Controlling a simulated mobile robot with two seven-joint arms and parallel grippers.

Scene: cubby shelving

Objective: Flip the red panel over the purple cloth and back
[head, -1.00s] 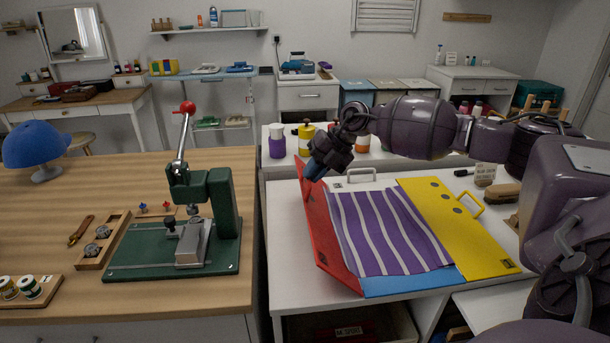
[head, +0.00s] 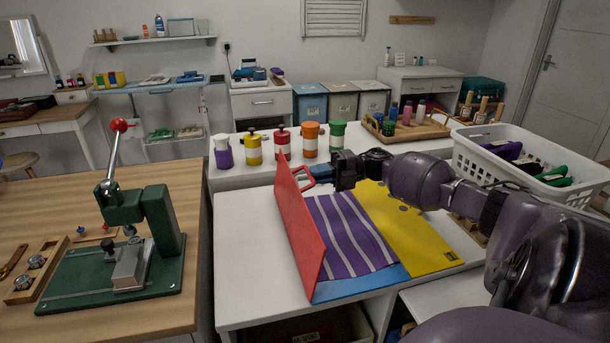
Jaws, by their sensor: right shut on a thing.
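The red panel (head: 298,230) stands raised along the left side of a blue centre panel (head: 362,285). The purple cloth (head: 345,238), with pale stripes, lies flat on the blue panel and its left part is partly hidden by the red panel. A yellow panel (head: 425,245) lies open flat on the right. My right gripper (head: 317,176), with blue fingers, is shut at the red handle on the red panel's upper far part; the exact contact is small and partly hidden. My left gripper is not in view.
A row of coloured-lid jars (head: 282,141) stands behind the board. A white basket (head: 530,160) and a wooden tray (head: 405,128) stand at the right. A green press (head: 125,245) is on the wooden table at left. White counter is clear left of the panel.

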